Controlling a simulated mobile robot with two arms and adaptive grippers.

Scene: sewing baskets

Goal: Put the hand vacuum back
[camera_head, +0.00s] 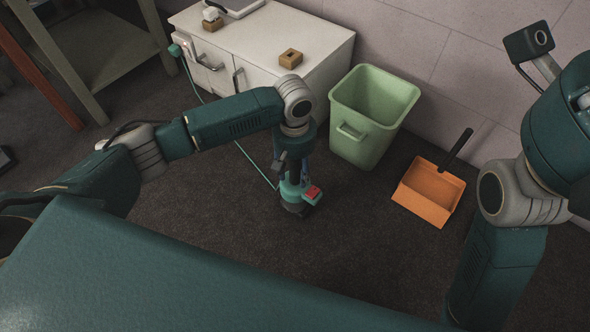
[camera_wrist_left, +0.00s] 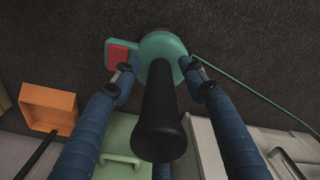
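The hand vacuum (camera_head: 289,190) is teal with a red patch and a dark base. It stands low near the floor, left of the green bin, under my left gripper (camera_head: 293,171). In the left wrist view its black upright part (camera_wrist_left: 160,125) points toward the camera, with the teal body (camera_wrist_left: 165,46) beyond it. Whether the fingertips touch the teal body is hard to tell. My right gripper is out of view.
A green cord (camera_head: 255,165) runs from the vacuum toward a plug (camera_head: 175,50) at the white cabinet (camera_head: 315,48). A green bin (camera_head: 363,148) and an orange dustpan (camera_head: 424,207) stand to the right. A shelf (camera_head: 95,55) is at the back left. Open floor lies in front.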

